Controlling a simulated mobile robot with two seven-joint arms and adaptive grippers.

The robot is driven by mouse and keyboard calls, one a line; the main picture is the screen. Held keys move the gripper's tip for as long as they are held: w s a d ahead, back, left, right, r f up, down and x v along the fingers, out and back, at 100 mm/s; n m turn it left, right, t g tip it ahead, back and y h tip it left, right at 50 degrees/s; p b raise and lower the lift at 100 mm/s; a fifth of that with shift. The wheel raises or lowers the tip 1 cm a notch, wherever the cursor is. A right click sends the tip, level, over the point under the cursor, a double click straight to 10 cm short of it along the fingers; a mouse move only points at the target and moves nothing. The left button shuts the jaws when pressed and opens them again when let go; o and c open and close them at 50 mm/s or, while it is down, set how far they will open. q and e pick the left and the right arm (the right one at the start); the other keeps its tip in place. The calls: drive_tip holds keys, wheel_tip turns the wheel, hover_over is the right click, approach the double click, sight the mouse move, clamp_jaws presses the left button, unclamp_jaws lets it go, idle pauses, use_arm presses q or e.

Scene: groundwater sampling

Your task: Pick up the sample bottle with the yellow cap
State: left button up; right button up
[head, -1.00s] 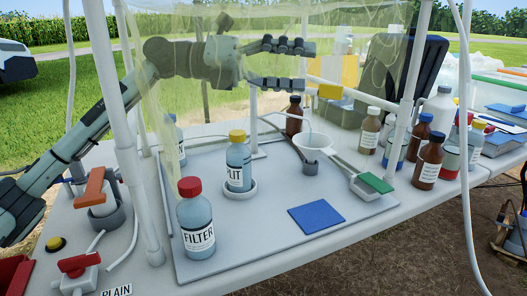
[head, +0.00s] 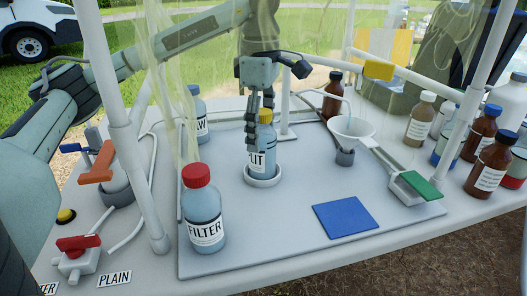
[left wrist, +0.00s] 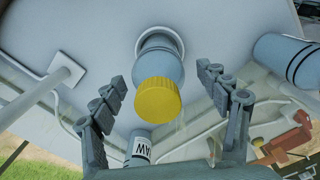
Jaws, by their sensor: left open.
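The sample bottle with the yellow cap (head: 262,158) stands upright in a round white holder (head: 262,180) on the grey board. Its label reads "LIT" where it shows; a finger hides the rest. In the left wrist view the yellow cap (left wrist: 158,100) lies between the spread fingers, with a gap on both sides. My left gripper (head: 252,125) is open and points down at the bottle, partly hiding cap and label. It also shows open in the left wrist view (left wrist: 163,95). My right gripper is not in view.
A red-capped FILTER bottle (head: 204,215) stands front left of it, and a bottle labelled "W" (head: 195,115) behind left. A white funnel (head: 350,128) is to the right. A blue square (head: 343,219) lies on the board. White frame posts (head: 125,130) and a see-through sheet surround the area.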

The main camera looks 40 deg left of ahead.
use_arm(q)
wheel_tip(320, 180, down, 2)
drive_tip(key=shift+f, duration=0.1)
drive_tip(key=shift+w, duration=0.1)
drive_tip(key=c, duration=1.6)
